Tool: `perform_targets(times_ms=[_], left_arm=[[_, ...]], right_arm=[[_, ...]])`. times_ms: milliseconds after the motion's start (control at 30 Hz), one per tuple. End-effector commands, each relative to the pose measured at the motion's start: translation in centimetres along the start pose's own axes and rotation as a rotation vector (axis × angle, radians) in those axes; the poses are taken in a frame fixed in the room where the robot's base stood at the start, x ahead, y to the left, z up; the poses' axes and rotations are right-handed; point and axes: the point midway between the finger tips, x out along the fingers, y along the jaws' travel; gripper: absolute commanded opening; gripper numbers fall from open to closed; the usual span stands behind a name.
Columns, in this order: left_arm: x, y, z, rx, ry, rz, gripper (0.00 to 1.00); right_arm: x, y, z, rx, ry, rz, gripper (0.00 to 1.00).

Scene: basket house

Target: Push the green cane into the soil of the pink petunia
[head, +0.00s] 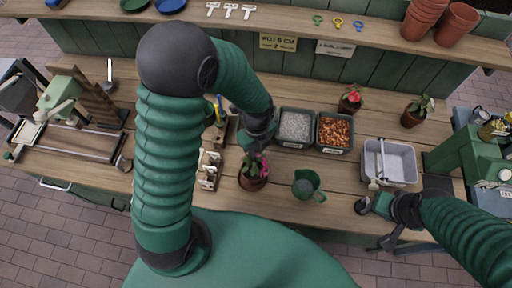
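The pink petunia (263,167) stands in a brown pot (253,183) near the middle of the bench, with its pink bloom at the right side of the plant. My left gripper (256,151) points down right above the petunia and partly covers its leaves. Its fingers are dark and small here, so I cannot tell whether they are shut on something. I cannot make out the green cane or the soil in the pot. My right gripper (374,222) is low over the front right of the bench, beside the grey tub; its finger state is unclear.
A green jug (307,184) stands just right of the petunia. Behind are bins of grey gravel (295,127) and brown bark (334,133). A red-flowered pot (350,101), another potted plant (416,112) and a grey tub (401,164) stand to the right.

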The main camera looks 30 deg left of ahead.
Motion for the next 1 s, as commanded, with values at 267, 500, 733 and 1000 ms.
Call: perform_targets(times_ms=[267, 500, 733, 1000], left_arm=[[0.0, 0.0, 0.0, 0.000, 0.000, 0.000, 0.35], [-1.1, -0.1, 0.1, -0.002, -0.001, -0.004, 0.35], [-7.1, -0.1, 0.2, -0.003, -0.005, -0.007, 0.35], [-14.3, -0.2, 0.1, 0.000, -0.002, -0.003, 0.35]], right_arm=[[0.0, 0.0, 0.0, 0.000, 0.000, 0.000, 0.36], [0.0, 0.0, 0.0, 0.000, 0.000, 0.000, 0.36], [0.1, 0.0, 0.0, 0.000, 0.000, 0.000, 0.36], [0.4, 0.0, 0.1, 0.000, 0.000, 0.000, 0.36]])
